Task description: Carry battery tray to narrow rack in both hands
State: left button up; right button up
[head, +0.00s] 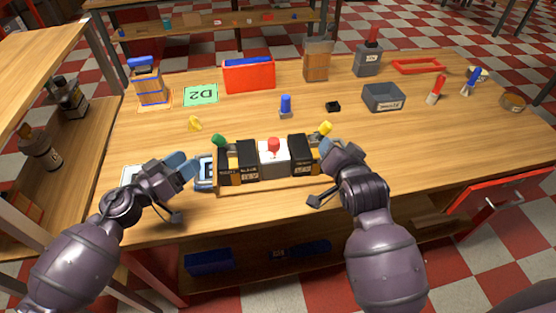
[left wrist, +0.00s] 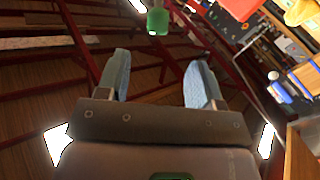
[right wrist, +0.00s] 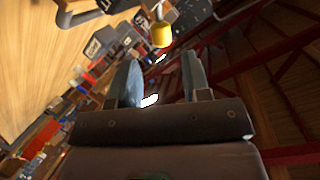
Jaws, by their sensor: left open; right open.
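The battery tray (head: 268,184) sits on the wooden workbench near its front edge, holding black battery blocks and a white box with a red knob. A green grip (head: 218,141) stands at its left end and a yellow grip (head: 325,128) at its right end. My left gripper (head: 186,167) is open and empty, left of the tray; the green grip shows beyond its fingers in the left wrist view (left wrist: 157,18). My right gripper (head: 334,148) is open by the right end; the yellow grip shows beyond its fingers in the right wrist view (right wrist: 162,33). Which shelf is the narrow rack, I cannot tell.
Behind are a red bin (head: 249,77), a green D2 card (head: 201,94), a blue-topped item (head: 286,106) and a grey bin (head: 384,98). A wooden shelf unit (head: 38,45) stands at left.

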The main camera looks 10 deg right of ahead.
aim_at(219, 139)
pick_arm(q)
jog(key=shift+s+n, duration=0.15)
jog(key=shift+n, duration=0.55)
pick_arm(e)
jog(key=shift+m, duration=0.3)
pick_arm(q)
jog(key=shift+x, duration=5.45)
pick_arm(e)
jog(key=shift+x, duration=5.4)
pick_arm(q)
jog(key=shift+c, duration=0.2)
pick_arm(e)
jog(key=shift+f, duration=0.1)
jog(key=shift+c, duration=0.2)
pick_arm(q)
jog(key=c, duration=0.7)
pick_arm(e)
jog(key=c, duration=0.7)
pick_arm(q)
grip_shut()
pick_arm(e)
grip_shut()
jog(key=shift+s, duration=0.1)
pick_arm(q)
jog(key=shift+r, duration=0.1)
